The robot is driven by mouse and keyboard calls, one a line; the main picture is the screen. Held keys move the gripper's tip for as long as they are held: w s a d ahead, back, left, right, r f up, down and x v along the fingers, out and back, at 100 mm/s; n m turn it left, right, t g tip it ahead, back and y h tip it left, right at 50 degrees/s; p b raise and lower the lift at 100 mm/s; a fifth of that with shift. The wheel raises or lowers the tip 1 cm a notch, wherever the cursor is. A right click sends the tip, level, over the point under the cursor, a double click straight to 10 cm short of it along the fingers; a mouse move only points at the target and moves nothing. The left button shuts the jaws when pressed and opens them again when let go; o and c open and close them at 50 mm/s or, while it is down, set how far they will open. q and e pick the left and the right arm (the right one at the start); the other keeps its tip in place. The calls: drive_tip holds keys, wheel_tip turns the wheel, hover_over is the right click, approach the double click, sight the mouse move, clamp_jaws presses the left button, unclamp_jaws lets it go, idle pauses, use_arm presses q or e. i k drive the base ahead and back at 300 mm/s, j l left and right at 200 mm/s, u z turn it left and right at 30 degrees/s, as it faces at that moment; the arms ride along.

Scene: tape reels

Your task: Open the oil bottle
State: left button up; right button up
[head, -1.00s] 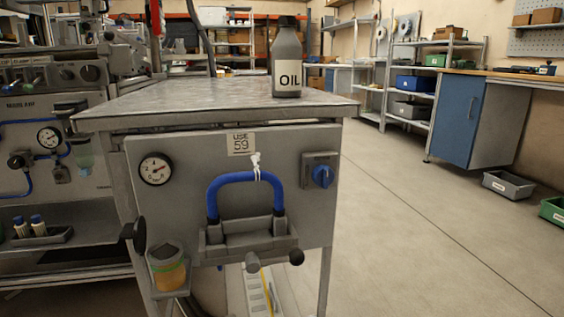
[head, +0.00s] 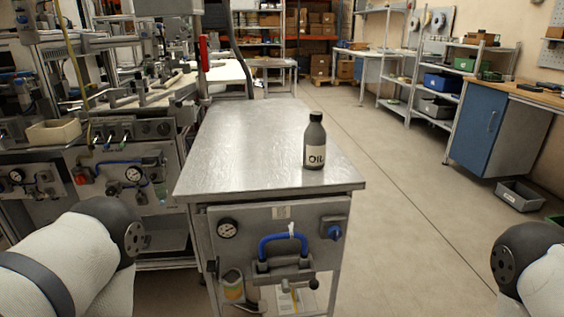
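The oil bottle (head: 314,142) is grey with a pale label reading OIL. It stands upright near the right front edge of the metal-topped bench (head: 244,140). Its dark cap (head: 315,116) is on top. Parts of my two arms show at the lower left and lower right, well apart from the bottle. Neither gripper is in view.
Machinery crowds the left side. A blue cabinet (head: 476,128) and shelves stand at the right. The floor (head: 400,220) right of the bench is clear.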

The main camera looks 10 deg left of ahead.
sight(315, 136)
drive_tip(key=k+j, duration=0.1)
drive_tip(key=j, duration=1.2)
